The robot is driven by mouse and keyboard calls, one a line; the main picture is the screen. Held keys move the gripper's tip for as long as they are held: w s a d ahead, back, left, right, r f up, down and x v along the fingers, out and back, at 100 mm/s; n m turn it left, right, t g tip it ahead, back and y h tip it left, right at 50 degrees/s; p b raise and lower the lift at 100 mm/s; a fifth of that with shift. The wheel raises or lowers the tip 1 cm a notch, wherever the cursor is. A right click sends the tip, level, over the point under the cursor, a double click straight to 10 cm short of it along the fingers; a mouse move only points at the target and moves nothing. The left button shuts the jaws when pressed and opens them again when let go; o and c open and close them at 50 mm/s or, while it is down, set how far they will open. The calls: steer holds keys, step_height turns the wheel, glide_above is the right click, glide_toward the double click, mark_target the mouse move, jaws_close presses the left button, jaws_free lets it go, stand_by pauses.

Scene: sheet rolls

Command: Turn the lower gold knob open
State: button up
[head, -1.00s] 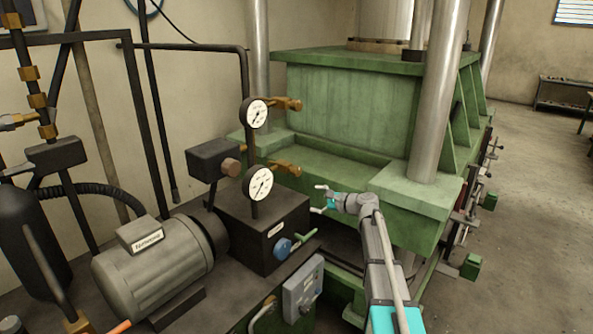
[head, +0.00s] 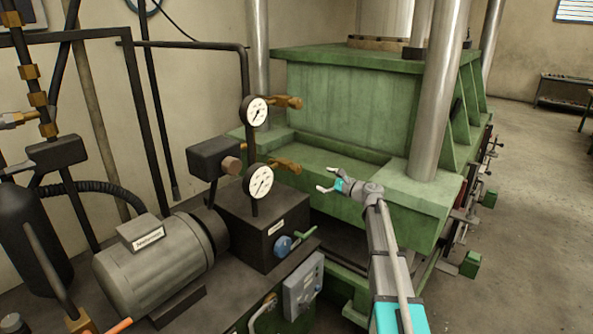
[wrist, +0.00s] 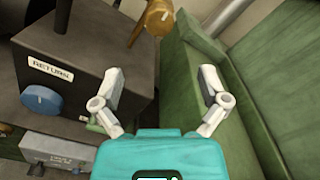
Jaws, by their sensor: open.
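The lower gold knob (head: 286,165) sticks out to the right beside the lower gauge in the head view. In the wrist view a gold knob (wrist: 158,18) shows at the top edge, partly cut off, ahead of the fingertips. My gripper (head: 326,180) is open and empty, to the right of the lower knob and slightly below it in the head view. In the wrist view the two fingers of my gripper (wrist: 161,75) are spread apart with nothing between them. The knob and the fingers are apart.
An upper gold knob (head: 289,102) sits above, beside the upper gauge (head: 255,111). The lower gauge (head: 258,182) stands over a dark box with a blue dial (head: 283,246) and a green lever (head: 304,236). The green press (head: 340,100) lies behind and right of my gripper.

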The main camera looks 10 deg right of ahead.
mark_target(299, 170)
steer(key=x, duration=1.2)
steer(key=shift+w+a, duration=0.2)
steer(key=shift+a, duration=0.15)
steer(key=c, duration=1.2)
steer(key=shift+o, duration=0.2)
